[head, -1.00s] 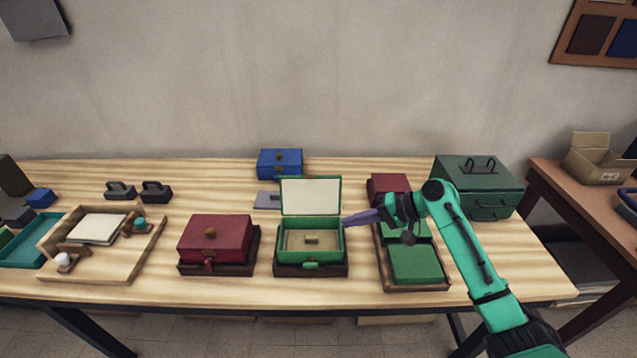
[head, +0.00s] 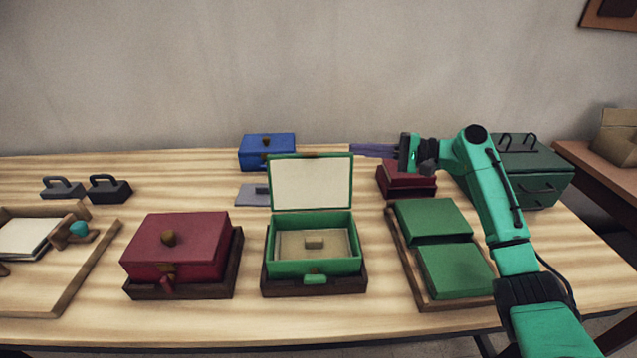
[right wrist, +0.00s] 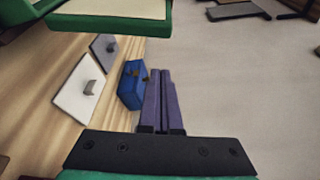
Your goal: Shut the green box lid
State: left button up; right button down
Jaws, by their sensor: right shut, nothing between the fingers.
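The green box (head: 312,266) sits on a dark wooden base in the middle of the table. Its lid (head: 312,183) stands upright at the back, with the cream lining facing me. A tan insert with a small knob lies inside the box. My right gripper (head: 362,151) is shut and empty, its purple fingers pointing left, just right of the lid's upper right corner and apart from it. In the right wrist view the fingers (right wrist: 164,100) lie together, and part of the green-edged lid (right wrist: 110,18) shows at the top left. My left gripper is out of view.
A closed red box (head: 180,245) stands left of the green box. A blue box (head: 267,151) and a grey plate (head: 252,195) lie behind it. A tray with green pads (head: 455,272), a small red box (head: 408,184) and a dark green case (head: 530,172) are at the right.

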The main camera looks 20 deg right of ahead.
aim_at(322, 166)
pick_arm(q)
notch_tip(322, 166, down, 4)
jog(key=b, duration=0.2)
pick_arm(e)
jog(key=w+a+f+p, duration=0.2)
jog(key=w+a+f, duration=0.25)
jog(key=a, duration=0.45)
jog(key=s+p, duration=0.1)
jog(key=s+r+p, duration=0.1)
jog(key=s, duration=0.1)
jog(key=shift+s+a+r, duration=0.15)
jog(key=shift+s+r, duration=0.05)
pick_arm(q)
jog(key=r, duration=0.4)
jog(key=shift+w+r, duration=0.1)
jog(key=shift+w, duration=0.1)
pick_arm(e)
jog(key=shift+f, duration=0.1)
jog(key=shift+w, duration=0.1)
